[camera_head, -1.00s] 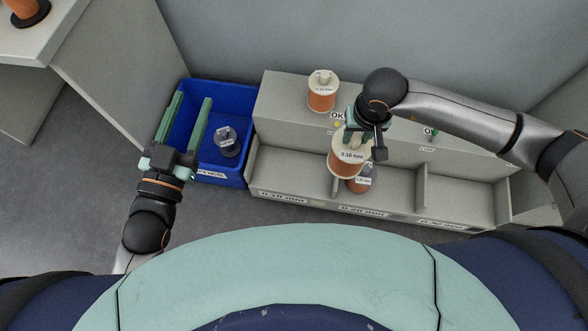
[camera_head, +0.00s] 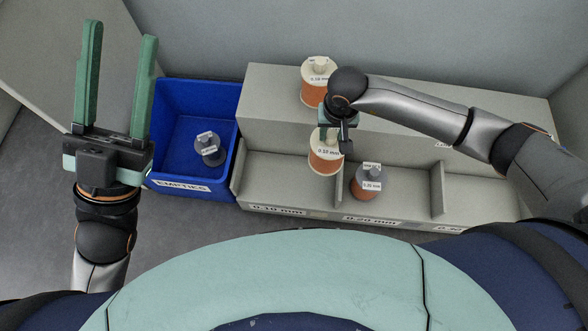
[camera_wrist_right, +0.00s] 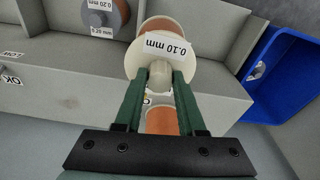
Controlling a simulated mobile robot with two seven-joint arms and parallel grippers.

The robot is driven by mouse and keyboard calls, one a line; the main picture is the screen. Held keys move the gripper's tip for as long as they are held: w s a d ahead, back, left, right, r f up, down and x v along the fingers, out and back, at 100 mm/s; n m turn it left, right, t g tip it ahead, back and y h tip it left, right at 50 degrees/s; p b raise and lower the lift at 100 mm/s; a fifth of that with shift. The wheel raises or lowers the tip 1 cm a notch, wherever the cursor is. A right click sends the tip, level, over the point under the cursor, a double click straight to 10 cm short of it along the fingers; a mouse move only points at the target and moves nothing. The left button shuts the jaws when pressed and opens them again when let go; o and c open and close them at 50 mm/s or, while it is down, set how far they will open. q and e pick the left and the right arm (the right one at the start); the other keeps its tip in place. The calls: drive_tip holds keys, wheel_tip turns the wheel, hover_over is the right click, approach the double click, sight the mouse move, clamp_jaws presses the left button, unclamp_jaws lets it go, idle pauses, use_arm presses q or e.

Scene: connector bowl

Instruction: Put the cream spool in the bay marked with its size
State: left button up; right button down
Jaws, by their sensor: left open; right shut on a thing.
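The cream spool (camera_head: 322,160) with copper-coloured wire is labelled 0.10 mm. My right gripper (camera_head: 338,122) is shut on its top knob; the right wrist view shows the spool (camera_wrist_right: 165,52) between the green fingers (camera_wrist_right: 158,85). It hangs over the right part of the bay marked 0.10 mm (camera_head: 275,170); I cannot tell whether it touches the floor. A grey spool (camera_head: 367,182) with copper-coloured wire, labelled 0.20 mm, stands in the 0.20 mm bay (camera_head: 415,190). Another cream-topped spool (camera_head: 319,82) stands on the upper shelf. My left gripper (camera_head: 118,40) is open and empty at far left.
A blue bin (camera_head: 190,100) marked EMPTIES stands left of the bays and holds a grey spool (camera_head: 210,150). Low dividers, such as the one right of the 0.20 mm bay (camera_head: 437,188), separate the bays. The rightmost bay (camera_head: 480,200) looks empty where visible.

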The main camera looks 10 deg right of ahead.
wheel_tip(320, 180, down, 13)
drive_tip(key=b, duration=0.5)
drive_tip(key=shift+w+a+f, duration=0.1)
drive_tip(key=shift+w, duration=0.05)
use_arm(q)
wheel_tip(320, 180, down, 8)
drive_tip(key=d+b, duration=0.1)
drive_tip(key=b, duration=0.1)
drive_tip(key=shift+w+m+g, duration=0.15)
drive_tip(key=shift+m+g, duration=0.15)
drive_tip(key=shift+g, duration=0.1)
use_arm(e)
wheel_tip(320, 180, down, 4)
drive_tip(key=shift+f, duration=0.25)
use_arm(q)
drive_tip(key=shift+f, duration=0.1)
use_arm(e)
drive_tip(key=c, duration=0.5)
unclamp_jaws()
drive_tip(key=shift+s+f, duration=0.2)
